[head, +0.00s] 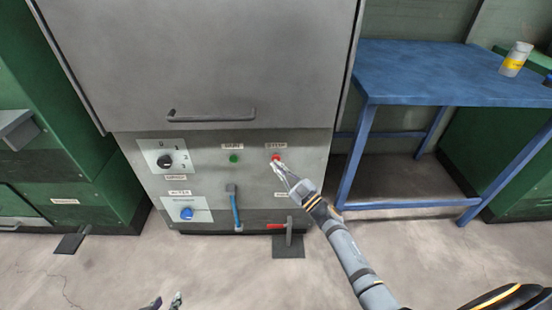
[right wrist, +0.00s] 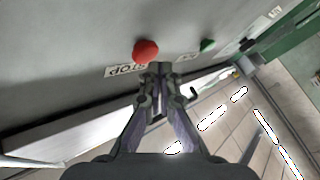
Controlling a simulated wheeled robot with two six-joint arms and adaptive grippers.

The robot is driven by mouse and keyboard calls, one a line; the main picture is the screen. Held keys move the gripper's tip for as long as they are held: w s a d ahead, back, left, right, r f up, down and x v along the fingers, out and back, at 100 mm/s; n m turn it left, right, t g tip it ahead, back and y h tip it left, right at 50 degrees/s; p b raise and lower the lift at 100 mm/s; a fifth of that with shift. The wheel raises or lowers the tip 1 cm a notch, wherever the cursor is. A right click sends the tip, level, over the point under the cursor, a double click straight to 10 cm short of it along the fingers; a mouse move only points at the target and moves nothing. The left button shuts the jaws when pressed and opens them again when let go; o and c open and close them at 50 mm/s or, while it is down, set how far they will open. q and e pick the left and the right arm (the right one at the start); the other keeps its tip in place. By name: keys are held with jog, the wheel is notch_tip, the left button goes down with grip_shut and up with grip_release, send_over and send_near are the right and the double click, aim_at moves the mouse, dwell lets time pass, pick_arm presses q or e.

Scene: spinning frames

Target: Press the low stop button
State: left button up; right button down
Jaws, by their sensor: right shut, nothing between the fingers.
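The red stop button (head: 276,157) sits on the grey machine's lower panel, under a small label reading STOP. In the right wrist view the red button (right wrist: 146,50) is just beyond my fingertips and slightly left of them. My right gripper (head: 280,168) is shut and empty, its tips right at the lower edge of the button in the head view. It also shows in the right wrist view (right wrist: 158,68). I cannot tell whether the tips touch the button. My left gripper (head: 164,301) shows only its two fingertips at the bottom edge, apart, with nothing between them.
A green button (head: 233,158) is left of the red one. The panel also has a black knob (head: 165,161), a blue knob (head: 187,213), a blue-handled lever (head: 235,210) and a red-handled pedal (head: 277,226). A blue table (head: 430,75) stands at right. The floor in front is clear.

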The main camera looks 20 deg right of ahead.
jog(key=shift+s+a, duration=0.1)
jog(key=shift+s, duration=0.2)
jog(key=s+p, duration=0.1)
jog(key=s, duration=0.1)
jog(key=s+a+p, duration=0.1)
jog(key=s+p, duration=0.1)
jog(key=shift+s+a, duration=0.2)
jog(key=shift+s, duration=0.2)
dwell(0.7)
